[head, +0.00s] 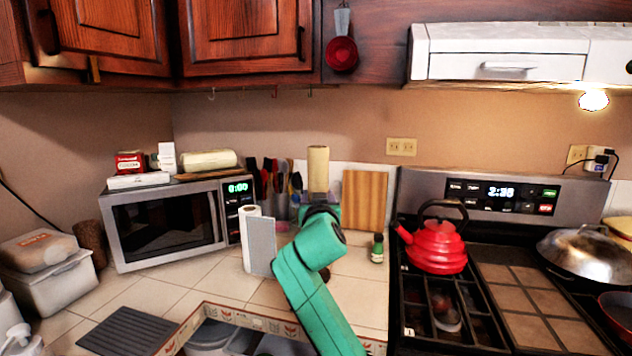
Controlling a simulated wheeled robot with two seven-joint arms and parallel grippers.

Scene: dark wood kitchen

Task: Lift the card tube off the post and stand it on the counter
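A tan upright cylinder, which looks like the card tube (318,168), stands at the back of the counter (203,284) in the head view, left of a striped wooden board. Its lower end is hidden behind my teal arm, and I cannot make out the post. My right arm rises from the bottom edge and bends at a dark joint just below the tube. The fingers of my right gripper are hidden behind the arm, so I cannot tell whether they touch the tube. My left gripper is not in view.
A white roll with a grey panel (261,246) stands left of my arm, before the microwave (165,222). A small green bottle (377,248) stands to the right, near the stove and red kettle (437,247). Utensils stand behind. Bare tiles lie in front of the microwave.

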